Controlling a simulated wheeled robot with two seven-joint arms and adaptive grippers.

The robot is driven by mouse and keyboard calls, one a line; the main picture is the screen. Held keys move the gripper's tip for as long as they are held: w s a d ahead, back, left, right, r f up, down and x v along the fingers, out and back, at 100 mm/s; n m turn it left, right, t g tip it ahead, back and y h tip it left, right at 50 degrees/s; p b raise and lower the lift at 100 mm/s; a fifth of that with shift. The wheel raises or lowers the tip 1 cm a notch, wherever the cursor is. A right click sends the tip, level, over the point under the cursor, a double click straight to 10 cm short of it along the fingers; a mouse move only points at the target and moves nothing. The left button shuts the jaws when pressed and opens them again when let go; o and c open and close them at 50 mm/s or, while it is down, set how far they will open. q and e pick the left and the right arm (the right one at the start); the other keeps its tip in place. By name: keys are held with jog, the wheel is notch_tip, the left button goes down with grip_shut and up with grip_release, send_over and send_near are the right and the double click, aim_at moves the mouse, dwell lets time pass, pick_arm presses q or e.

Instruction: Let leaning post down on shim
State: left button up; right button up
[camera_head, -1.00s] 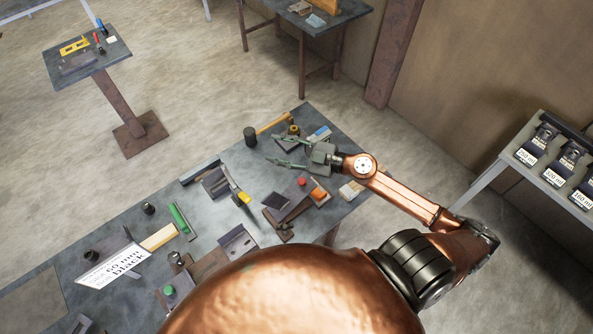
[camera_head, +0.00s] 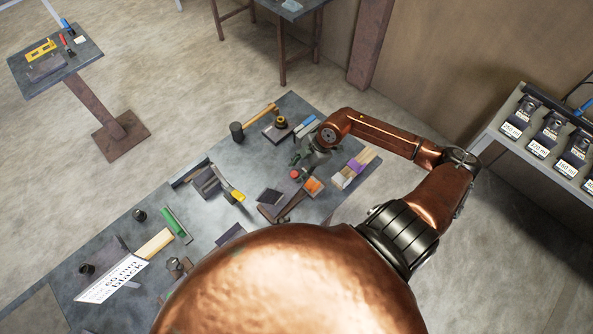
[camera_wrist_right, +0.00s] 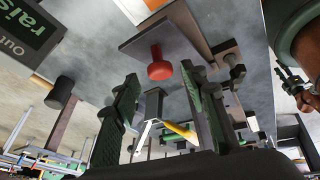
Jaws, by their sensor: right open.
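My right gripper (camera_head: 301,162) is low over the right part of the workbench, close to a red knob (camera_head: 294,174). In the right wrist view its two green fingers (camera_wrist_right: 163,112) stand wide apart with nothing gripped. The red knob (camera_wrist_right: 160,66) is beyond the fingertips, on a grey plate (camera_wrist_right: 136,44). A brown steel piece (camera_head: 270,212) lies beside the knob, with an orange part (camera_head: 313,185) near it. I cannot tell which piece is the leaning post or the shim; the gripper and arm hide some of this area. My left gripper is not in view.
A dark block and yellow-tipped clamp (camera_head: 235,196) lie left of the gripper. A hammer (camera_head: 237,132) and a plate with a round brass part (camera_head: 281,122) are behind. A purple-and-tan brush (camera_head: 350,172) is at the right edge.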

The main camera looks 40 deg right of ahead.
jog(key=shift+x, duration=0.75)
jog(key=shift+s, duration=0.1)
jog(key=shift+c, duration=0.4)
grip_shut()
